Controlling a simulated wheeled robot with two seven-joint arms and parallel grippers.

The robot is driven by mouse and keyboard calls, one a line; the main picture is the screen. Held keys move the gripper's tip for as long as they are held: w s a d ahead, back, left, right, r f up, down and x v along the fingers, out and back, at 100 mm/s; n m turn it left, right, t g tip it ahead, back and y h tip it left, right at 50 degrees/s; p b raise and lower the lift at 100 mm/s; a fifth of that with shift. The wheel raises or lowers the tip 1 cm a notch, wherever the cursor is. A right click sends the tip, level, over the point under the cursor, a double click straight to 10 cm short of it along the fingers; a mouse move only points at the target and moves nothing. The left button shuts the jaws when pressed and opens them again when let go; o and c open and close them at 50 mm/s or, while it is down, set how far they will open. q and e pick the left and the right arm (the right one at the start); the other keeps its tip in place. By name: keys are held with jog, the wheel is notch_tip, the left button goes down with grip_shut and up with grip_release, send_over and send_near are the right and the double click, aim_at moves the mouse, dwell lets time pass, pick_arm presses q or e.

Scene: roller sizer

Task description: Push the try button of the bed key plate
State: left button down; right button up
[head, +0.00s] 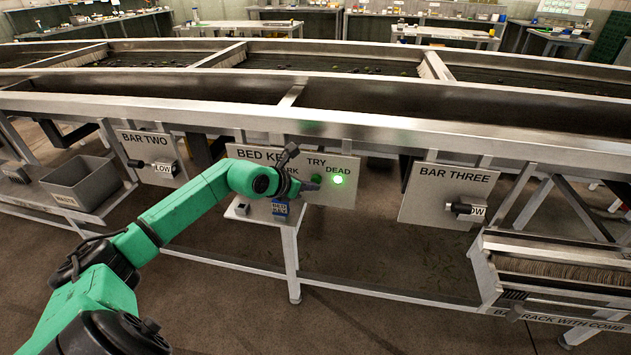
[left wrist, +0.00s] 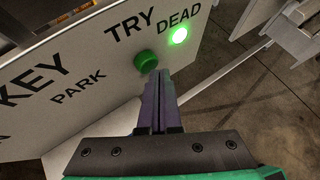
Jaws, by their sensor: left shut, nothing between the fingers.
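The bed key plate (head: 332,165) is a pale panel on the machine's front rail, lettered BED KEY, PARK, TRY and DEAD. Its green try button (head: 316,179) sits under the word TRY; in the left wrist view the try button (left wrist: 146,61) is a round green knob. A lit green lamp (head: 338,180) glows under DEAD. My left gripper (head: 312,187) is shut and empty, its tips just below the button; in the left wrist view the gripper (left wrist: 159,75) points at the plate close beneath the button. Whether the tips touch it I cannot tell. My right gripper is not in view.
The bar two plate (head: 147,147) with a LOW handle is at left, and the bar three plate (head: 447,190) is at right. A grey waste bin (head: 77,178) stands at far left. The floor below is open.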

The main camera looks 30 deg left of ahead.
pick_arm(q)
jog(key=shift+s+d, duration=0.15)
jog(key=shift+s, duration=0.25)
jog(key=s+p, duration=0.1)
jog(key=s+d+p, duration=0.1)
jog(key=s, duration=0.1)
jog(key=s+p, duration=0.1)
jog(key=p, duration=0.1)
jog(key=shift+s+d, duration=0.35)
jog(key=shift+s, duration=0.05)
dwell(0.4)
